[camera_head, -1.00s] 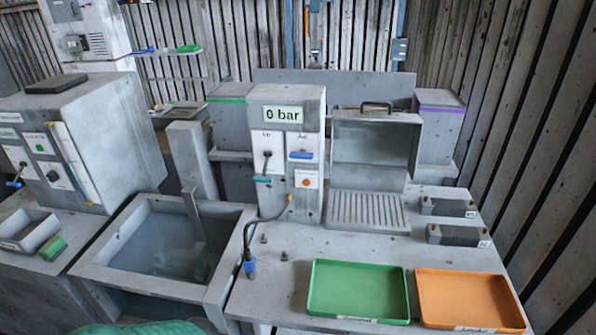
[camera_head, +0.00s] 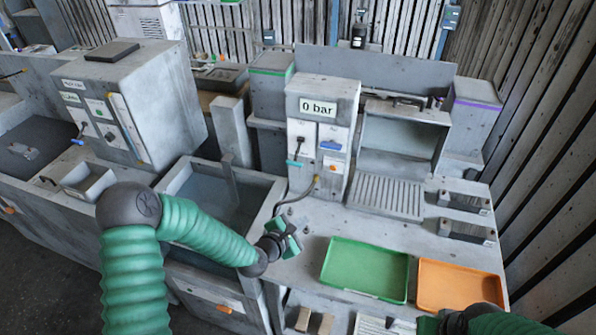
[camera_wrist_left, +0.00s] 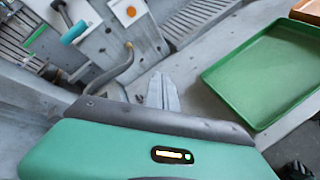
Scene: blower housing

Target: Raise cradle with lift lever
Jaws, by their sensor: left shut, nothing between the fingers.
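The grey control column with a "0 bar" display (camera_head: 322,104) stands behind the bench. The cradle cannot be made out clearly. My left gripper (camera_head: 287,238) is over the bench by the tank's right rim, in front of and below the levers, touching neither. Its fingers (camera_wrist_left: 163,92) are shut and empty. My right gripper (camera_head: 440,324) is partly visible at the bottom edge.
A green tray (camera_head: 365,268) and an orange tray (camera_head: 455,287) lie on the bench's front right. A dark hose (camera_wrist_left: 115,72) runs from the column close to my left gripper. An open-fronted chamber (camera_head: 403,135) and a ribbed plate (camera_head: 386,199) are right of the column.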

